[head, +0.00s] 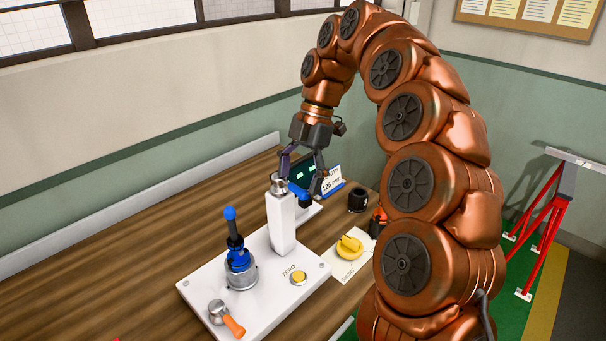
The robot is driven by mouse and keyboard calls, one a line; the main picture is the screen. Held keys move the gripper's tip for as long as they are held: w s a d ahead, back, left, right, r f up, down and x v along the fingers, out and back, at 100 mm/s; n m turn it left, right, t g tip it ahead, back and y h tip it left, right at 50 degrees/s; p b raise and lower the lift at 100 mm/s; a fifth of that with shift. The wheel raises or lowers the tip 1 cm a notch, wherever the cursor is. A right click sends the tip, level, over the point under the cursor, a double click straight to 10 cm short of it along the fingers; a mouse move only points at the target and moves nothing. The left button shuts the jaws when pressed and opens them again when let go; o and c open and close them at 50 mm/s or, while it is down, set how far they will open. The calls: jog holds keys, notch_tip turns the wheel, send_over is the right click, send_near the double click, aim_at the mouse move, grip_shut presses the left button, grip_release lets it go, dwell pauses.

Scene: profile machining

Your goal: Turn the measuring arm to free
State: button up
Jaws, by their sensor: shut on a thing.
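A white post (282,222) with a silver top stands on a white base plate (262,308). A blue and dark piece (299,194) at the top of the post, on its right side, looks like the measuring arm. My gripper (301,184) points down at the top of the post. Its fingers are shut on the measuring arm, one finger on the left near the silver top and one on the right. The fingers partly hide the arm, so its exact angle is hard to tell.
A blue and black tool (236,243) stands upright in a silver holder on the plate's left. An orange-handled part (226,318) and a yellow ZERO button (299,278) are nearer.

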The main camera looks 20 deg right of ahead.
jog(key=shift+s+f, duration=0.15)
jog(key=shift+f, duration=0.15)
jog(key=o, duration=1.5)
jog(key=shift+o, duration=0.2)
jog(key=shift+r, duration=0.2)
jog(key=shift+r, duration=0.1)
